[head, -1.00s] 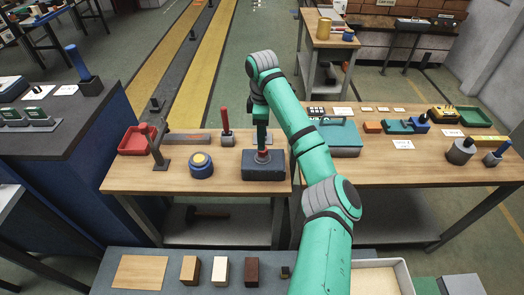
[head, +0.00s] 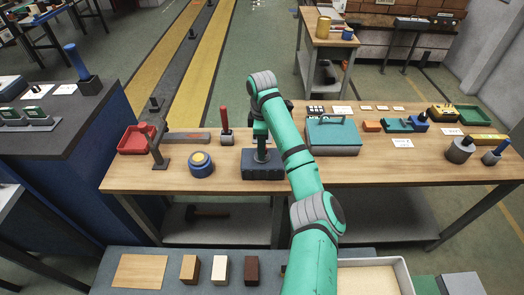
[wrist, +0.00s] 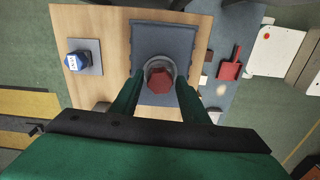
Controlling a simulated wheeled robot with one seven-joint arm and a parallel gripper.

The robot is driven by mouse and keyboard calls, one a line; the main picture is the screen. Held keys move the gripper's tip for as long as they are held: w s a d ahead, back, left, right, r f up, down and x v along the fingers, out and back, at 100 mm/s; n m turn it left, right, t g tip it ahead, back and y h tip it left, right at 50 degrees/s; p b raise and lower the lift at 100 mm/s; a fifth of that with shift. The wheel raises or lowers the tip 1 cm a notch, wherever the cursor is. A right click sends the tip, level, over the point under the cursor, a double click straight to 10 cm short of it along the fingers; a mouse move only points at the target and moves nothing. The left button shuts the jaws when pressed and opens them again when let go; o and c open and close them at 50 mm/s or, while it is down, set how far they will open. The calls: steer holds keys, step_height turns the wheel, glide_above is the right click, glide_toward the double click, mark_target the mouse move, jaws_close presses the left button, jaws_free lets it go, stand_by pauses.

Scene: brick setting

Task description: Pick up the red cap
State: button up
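The red cap (wrist: 160,82) is hexagonal from above in the wrist view. It stands over a grey ring (wrist: 152,64) on a dark blue-grey block (wrist: 165,37). My gripper (wrist: 160,84) is open, with one green finger on each side of the cap; I cannot tell whether they touch it. In the head view my gripper (head: 262,152) is low over the same block (head: 263,170) on the wooden bench (head: 235,180), and it hides the cap.
A blue round knob (head: 201,165) and a red-handled tool (head: 225,127) stand left of the block. A teal toolbox (head: 333,138) is close on the right. A red tray (head: 137,139) lies at the left end. The front of the bench is mostly clear.

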steer(key=c, duration=0.8)
steer(key=shift+r, duration=0.15)
